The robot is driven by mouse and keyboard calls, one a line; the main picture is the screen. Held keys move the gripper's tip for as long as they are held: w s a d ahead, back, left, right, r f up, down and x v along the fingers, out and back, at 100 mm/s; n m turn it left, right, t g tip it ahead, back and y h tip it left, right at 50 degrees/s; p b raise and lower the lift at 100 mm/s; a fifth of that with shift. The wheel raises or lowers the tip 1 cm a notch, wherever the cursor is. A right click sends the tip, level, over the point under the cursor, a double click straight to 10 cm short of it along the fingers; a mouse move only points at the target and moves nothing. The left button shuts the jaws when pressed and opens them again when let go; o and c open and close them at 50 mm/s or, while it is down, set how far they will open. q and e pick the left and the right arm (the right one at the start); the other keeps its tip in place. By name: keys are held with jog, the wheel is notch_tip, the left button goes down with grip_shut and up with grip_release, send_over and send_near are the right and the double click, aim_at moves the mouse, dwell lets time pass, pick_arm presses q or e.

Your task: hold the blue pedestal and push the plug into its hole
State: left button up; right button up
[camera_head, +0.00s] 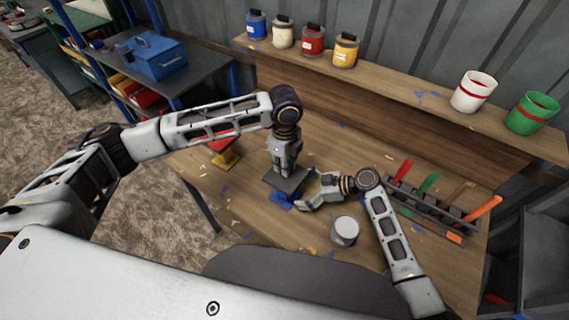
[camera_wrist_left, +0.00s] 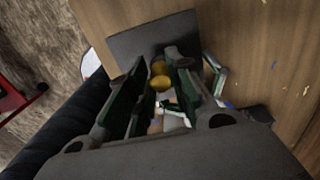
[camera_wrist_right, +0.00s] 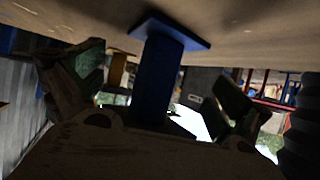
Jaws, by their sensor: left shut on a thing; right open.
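The blue pedestal (camera_head: 281,201) stands on the workbench under a dark grey plate (camera_head: 286,182), which hides much of it. In the right wrist view the blue column (camera_wrist_right: 158,80) appears inverted, between the spread fingers of my right gripper (camera_wrist_right: 160,95), which is open around it; contact cannot be told. In the head view my right gripper (camera_head: 306,203) is low beside the pedestal. My left gripper (camera_head: 284,172) points down above the plate. In the left wrist view its fingers are shut on a small yellow piece (camera_wrist_left: 160,76), apparently the plug. The hole is hidden.
A yellow pedestal with a red top (camera_head: 226,157) stands left of my left gripper. A grey can (camera_head: 345,231) is near the front. A tool rack (camera_head: 430,208) lies right. A back shelf (camera_head: 400,92) holds jars and cups. Small scraps litter the bench.

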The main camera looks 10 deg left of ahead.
jog(key=shift+x, duration=2.85)
jog(key=c, duration=1.4)
jog(key=shift+c, duration=0.2)
jog(key=shift+s+d+f, duration=0.1)
jog(key=shift+s+f, duration=0.05)
jog(key=shift+f, duration=0.1)
